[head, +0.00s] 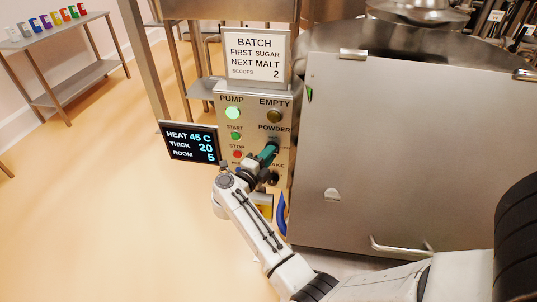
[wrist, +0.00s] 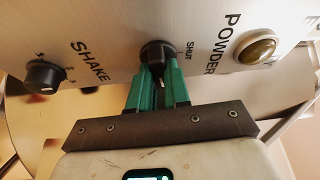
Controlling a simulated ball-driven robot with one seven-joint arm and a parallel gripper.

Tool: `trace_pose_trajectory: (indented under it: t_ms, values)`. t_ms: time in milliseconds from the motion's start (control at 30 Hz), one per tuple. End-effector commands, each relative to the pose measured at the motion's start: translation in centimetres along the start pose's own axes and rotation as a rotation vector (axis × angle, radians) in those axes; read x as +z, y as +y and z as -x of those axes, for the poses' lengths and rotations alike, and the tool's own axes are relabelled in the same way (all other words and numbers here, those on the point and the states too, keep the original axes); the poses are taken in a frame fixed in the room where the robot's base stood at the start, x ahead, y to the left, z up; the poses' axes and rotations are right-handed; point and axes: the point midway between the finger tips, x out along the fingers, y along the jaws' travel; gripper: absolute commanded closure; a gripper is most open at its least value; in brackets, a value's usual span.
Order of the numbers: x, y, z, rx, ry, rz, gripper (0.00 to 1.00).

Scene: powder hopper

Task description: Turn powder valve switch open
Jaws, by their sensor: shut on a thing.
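The powder valve switch (wrist: 158,50) is a black round knob on the metal control panel, between the words POWDER and SHAKE. The word SHUT is printed beside it in the wrist view. My gripper (wrist: 155,75) has green fingers, one on each side of the knob, and is shut on it. In the head view my gripper (head: 268,151) is at the panel below the POWDER label and covers most of the switch. The fingers hide much of the knob, and I cannot tell clearly which way its pointer is turned.
The black SHAKE knob (wrist: 44,76) is close by, below the switch on the panel. A dull amber lamp (head: 274,116) and a lit green PUMP lamp (head: 232,113) are above. A display (head: 190,143) juts out left; a large metal cabinet (head: 395,150) stands right.

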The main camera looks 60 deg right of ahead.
Motion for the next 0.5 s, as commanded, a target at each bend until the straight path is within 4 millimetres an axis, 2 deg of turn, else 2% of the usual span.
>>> trace_pose_trajectory:
  t_ms: [500]
  values:
    - [-0.08,0.11,-0.03,0.033,0.001,-0.074,1.00]
